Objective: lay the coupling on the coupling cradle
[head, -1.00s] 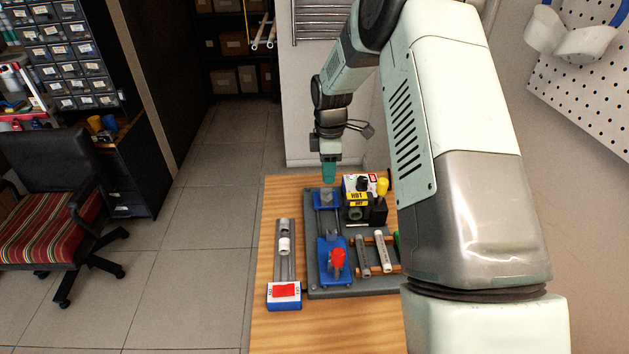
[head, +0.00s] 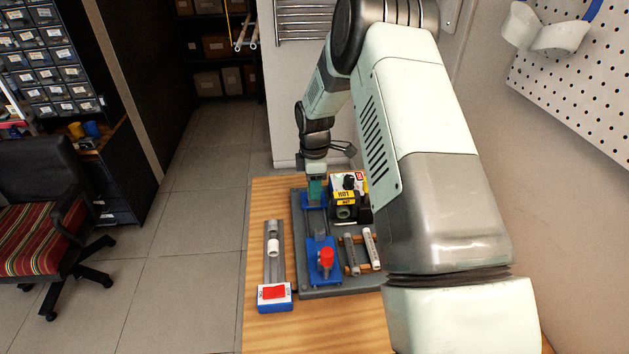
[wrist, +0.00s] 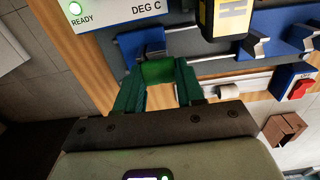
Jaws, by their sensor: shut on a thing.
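My gripper (head: 314,190) reaches down at the far end of the grey fixture board, over a blue block that looks like the coupling cradle (head: 306,205). In the wrist view my gripper's dark green fingers (wrist: 159,92) are shut on a short bright green piece, which looks like the coupling (wrist: 157,72). The blue block also shows in the wrist view (wrist: 130,43), just beyond the green piece. I cannot tell whether the piece touches the block. In the head view the fingers hide the piece.
A heater box marked HOT (head: 343,196) stands close right of my gripper. A blue clamp with a red knob (head: 326,258) sits nearer on the board (head: 318,292), beside grey pipes (head: 352,254). At left, a rail holds a white fitting (head: 273,247) and ends at a red-switched box (head: 274,293).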

